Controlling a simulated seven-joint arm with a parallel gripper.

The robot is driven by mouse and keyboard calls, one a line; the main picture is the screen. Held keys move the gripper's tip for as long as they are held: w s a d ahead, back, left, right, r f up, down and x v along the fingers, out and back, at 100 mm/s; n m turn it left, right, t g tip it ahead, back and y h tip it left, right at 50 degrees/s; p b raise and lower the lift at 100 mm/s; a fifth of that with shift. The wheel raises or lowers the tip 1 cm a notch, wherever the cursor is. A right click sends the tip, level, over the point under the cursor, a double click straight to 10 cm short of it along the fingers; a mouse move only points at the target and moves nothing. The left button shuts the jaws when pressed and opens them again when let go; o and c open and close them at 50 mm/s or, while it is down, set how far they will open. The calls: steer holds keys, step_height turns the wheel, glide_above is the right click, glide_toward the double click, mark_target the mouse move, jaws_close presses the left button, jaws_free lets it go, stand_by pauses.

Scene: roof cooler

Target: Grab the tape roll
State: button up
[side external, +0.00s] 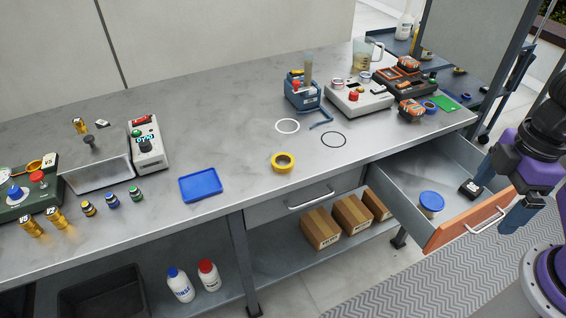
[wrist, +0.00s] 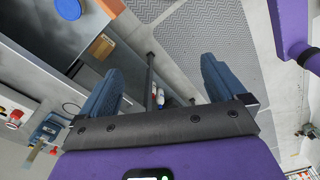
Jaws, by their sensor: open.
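A yellow tape roll (side external: 283,162) lies flat near the front edge of the grey workbench (side external: 235,160), at the middle of the side external view. I cannot make it out in the wrist view. My gripper (side external: 497,194) is at the right of the side external view, by the open drawer and well away from the roll. In the wrist view my gripper (wrist: 158,85) has its two blue fingers spread wide with nothing between them.
The open drawer (side external: 400,212) juts out at the right, holding a blue-lidded jar (side external: 431,201) and a black item.

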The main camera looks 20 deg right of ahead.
steer(key=w+a+f+m+t+y, duration=0.1)
steer(key=w+a+f+m+y, duration=0.3)
steer(key=a, duration=0.6)
steer(key=w+a+f+m+t, duration=0.25)
steer(key=w+a+f, duration=0.35)
steer(key=a, duration=0.4)
steer(key=m+t+h, duration=0.5)
steer(key=m+t, duration=0.1)
steer(key=t, duration=0.5)
glide_toward(280, 157)
steer(key=x, duration=0.5)
steer(key=shift+w+f, duration=0.1)
steer(key=shift+w, duration=0.15)
steer(key=shift+c, duration=0.4)
steer(key=c, duration=1.1)
